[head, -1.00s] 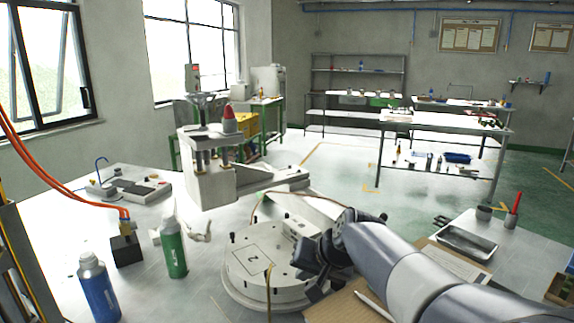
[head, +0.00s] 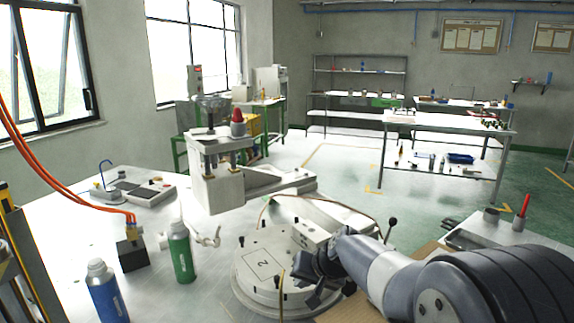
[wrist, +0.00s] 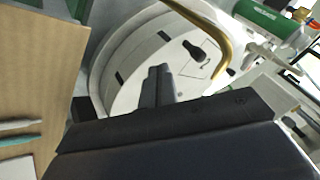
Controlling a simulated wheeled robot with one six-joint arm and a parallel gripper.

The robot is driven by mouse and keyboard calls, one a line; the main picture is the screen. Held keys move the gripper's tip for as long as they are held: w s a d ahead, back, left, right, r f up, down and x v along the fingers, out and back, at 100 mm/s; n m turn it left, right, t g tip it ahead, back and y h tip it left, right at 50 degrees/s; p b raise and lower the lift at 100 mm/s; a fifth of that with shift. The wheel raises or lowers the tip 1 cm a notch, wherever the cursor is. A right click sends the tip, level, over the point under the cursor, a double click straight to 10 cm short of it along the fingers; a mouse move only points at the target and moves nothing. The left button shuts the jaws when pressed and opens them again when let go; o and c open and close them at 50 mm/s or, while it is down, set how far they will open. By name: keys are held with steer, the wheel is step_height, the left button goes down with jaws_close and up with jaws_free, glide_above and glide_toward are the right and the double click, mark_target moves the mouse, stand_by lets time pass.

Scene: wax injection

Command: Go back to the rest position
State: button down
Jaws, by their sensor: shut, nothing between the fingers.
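My gripper (head: 314,294) is at the lower middle of the head view, by the right side of the round white mould marked 2 (head: 262,262). In the wrist view my gripper (wrist: 158,72) shows as two dark fingers closed together, with nothing between them. Behind the fingertips lies the round mould (wrist: 130,50). My arm reaches in from the lower right of the head view and hides part of the table's right side. Whether the gripper touches the mould cannot be told.
A green bottle (head: 181,254) and a blue bottle (head: 104,290) stand left of the mould. A white press (head: 222,170) stands behind it. A brown board (wrist: 40,75) with pens lies beside the gripper. A metal tray (head: 470,238) is at the right. A curved brass tube (wrist: 222,40) crosses near the fingers.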

steer(key=shift+w+d+f, duration=0.1)
steer(key=shift+w+d, duration=0.05)
steer(key=shift+d, duration=0.05)
steer(key=shift+w+d+n+g+y, duration=0.15)
steer(key=shift+d+n+g+y, duration=0.05)
steer(key=shift+d+n, duration=0.3)
steer(key=shift+w+d+n+g+y, duration=0.2)
steer(key=shift+d+n, duration=0.2)
steer(key=shift+d, duration=0.15)
steer(key=shift+w+d+n+g+y+p, duration=0.2)
steer(key=shift+w+d+n+g, duration=0.1)
steer(key=shift+d+n, duration=0.3)
steer(key=shift+w+d+n+g+y+p, duration=0.1)
steer(key=shift+w+d+n+g+y, duration=0.15)
steer(key=shift+d+n, duration=0.35)
steer(key=shift+d, duration=0.1)
